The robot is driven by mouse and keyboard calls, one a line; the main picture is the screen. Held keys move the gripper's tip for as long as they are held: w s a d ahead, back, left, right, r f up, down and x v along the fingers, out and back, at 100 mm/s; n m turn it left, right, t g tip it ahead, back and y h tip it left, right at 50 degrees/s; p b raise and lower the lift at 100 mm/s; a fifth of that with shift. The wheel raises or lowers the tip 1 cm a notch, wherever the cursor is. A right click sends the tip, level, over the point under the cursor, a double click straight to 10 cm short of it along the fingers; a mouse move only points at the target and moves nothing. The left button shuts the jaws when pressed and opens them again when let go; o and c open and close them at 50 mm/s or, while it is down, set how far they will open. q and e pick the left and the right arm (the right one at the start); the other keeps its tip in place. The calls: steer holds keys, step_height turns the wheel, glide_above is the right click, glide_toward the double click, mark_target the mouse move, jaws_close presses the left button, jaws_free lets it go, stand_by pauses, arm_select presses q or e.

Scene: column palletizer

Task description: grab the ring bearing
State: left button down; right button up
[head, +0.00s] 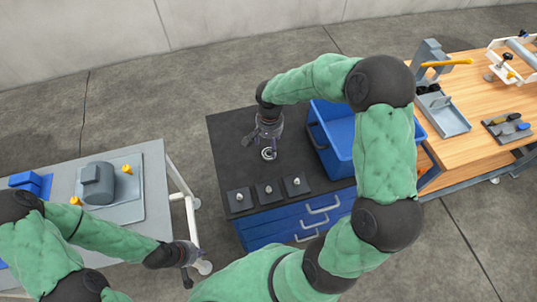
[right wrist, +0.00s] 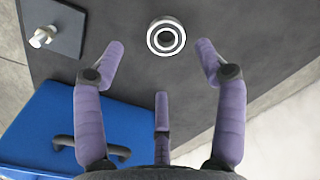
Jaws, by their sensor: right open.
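The ring bearing (head: 268,154) is a small silvery ring lying flat on the dark top of the blue drawer cabinet. In the right wrist view the bearing (right wrist: 152,38) lies just beyond the fingertips, between the two outer fingers and apart from them. My right gripper (head: 262,136) is open and empty, low over the cabinet top beside the bearing; its spread fingers also show in the right wrist view (right wrist: 160,50). My left gripper (head: 188,275) hangs beside the grey table's right end, far from the bearing; its finger opening is too small to judge.
Several black plates with metal pegs (head: 267,193) line the cabinet's front edge. A blue bin (head: 318,135) stands right of the bearing. A wooden workbench (head: 460,155) holds tools at right. The grey table (head: 150,205) at left carries a grey part (head: 98,183).

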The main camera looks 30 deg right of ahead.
mark_target(269, 155)
steer(key=shift+w+d+f+b, duration=0.1)
steer(key=shift+w+f+b, duration=0.1)
steer(key=shift+f, duration=1.05)
steer(key=shift+w+f+b, duration=0.1)
steer(key=shift+f+b, duration=0.05)
steer(key=shift+f, duration=1.05)
steer(key=shift+w+d+f+b, duration=0.1)
steer(key=shift+w+f+b, duration=0.1)
steer(key=shift+f, duration=1.05)
steer(key=c, duration=1.3)
